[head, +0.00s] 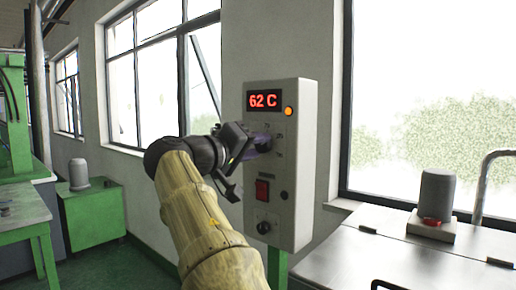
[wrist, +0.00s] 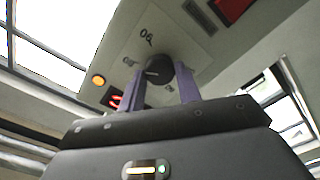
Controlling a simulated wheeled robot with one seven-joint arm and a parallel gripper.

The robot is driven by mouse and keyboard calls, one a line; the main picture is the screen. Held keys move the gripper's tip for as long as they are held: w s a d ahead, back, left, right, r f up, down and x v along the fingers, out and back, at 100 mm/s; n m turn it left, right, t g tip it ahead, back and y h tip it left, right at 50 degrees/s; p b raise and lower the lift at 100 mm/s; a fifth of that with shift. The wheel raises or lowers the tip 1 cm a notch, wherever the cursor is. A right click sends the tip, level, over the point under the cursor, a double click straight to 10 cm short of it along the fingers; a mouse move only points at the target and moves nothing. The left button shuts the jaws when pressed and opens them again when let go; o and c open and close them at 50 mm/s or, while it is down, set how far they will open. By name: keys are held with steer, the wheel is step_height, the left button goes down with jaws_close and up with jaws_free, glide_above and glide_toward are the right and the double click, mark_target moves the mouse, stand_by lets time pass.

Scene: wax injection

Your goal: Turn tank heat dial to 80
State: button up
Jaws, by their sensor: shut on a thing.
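The heat control box (head: 300,105) is a pale grey cabinet on a green post. Its red display (head: 264,100) reads 62 C, with an orange lamp (head: 288,111) lit beside it. My gripper (head: 262,142) is at the dial on the box front and largely covers it in the head view. In the wrist view the round dark dial (wrist: 159,70) sits between the two purple fingers of my gripper (wrist: 162,88), which are shut on it. A light pointer mark shows on the dial. Some scale numbers around it show, but they are tilted and partly unclear.
A red switch (head: 262,189) and a black knob (head: 264,227) sit lower on the box. At right is a metal worktop (head: 400,240) with a grey cylinder (head: 437,192) on it. Green machinery (head: 15,110) and a green cabinet (head: 92,212) stand at left.

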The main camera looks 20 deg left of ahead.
steer(key=o, duration=1)
steer(key=shift+f, duration=0.2)
steer(key=shift+c, duration=0.2)
steer(key=shift+r, duration=0.1)
steer(key=v, duration=1.7)
steer(key=shift+s+b, duration=0.2)
steer(key=shift+b, duration=0.1)
steer(key=shift+a, duration=0.1)
step_height(320, 180, up, 22)
steer(key=p, duration=2.2)
